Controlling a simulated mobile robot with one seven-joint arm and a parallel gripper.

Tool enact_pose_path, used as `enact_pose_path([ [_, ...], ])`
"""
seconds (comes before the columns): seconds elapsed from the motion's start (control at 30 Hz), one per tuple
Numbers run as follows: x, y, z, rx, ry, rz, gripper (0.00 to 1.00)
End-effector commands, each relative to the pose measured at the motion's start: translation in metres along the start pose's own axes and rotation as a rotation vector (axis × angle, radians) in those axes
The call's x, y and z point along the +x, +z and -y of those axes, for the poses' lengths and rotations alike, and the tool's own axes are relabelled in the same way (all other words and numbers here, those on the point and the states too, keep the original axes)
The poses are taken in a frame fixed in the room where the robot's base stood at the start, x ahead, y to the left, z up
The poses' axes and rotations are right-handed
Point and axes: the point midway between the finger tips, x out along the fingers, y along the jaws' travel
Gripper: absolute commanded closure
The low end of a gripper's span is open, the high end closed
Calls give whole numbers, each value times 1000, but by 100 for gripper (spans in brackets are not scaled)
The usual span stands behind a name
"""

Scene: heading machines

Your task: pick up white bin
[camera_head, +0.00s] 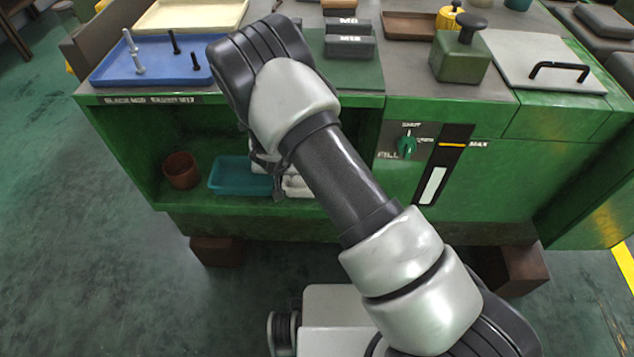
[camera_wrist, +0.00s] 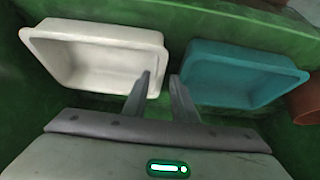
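The white bin (camera_wrist: 100,58) is an empty, shallow rectangular tray at the left of the wrist view. In the head view only a small pale part of it (camera_head: 297,187) shows beside my arm, inside the green machine's open shelf. I cannot tell whether the left finger touches the white bin. The head view mostly hides my gripper behind the arm.
A teal bin (camera_wrist: 240,75) lies just right of the white bin in the wrist view. A brown pot (camera_head: 181,170) stands farther along the shelf (camera_head: 225,203). The machine's top, holding a blue tray (camera_head: 155,70), overhangs the shelf.

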Motion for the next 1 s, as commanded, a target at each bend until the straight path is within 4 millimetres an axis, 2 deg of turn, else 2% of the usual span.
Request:
enact_pose_path([
  [0.03,14,2,-3,3,1,1,75],
  [0.1,24,1,-6,2,1,1,75],
  [0.27,39,0,-4,0,0,0,75],
  [0.97,44,1,-5,-1,0,0,75],
  [1.0,43,0,-4,0,0,0,82],
])
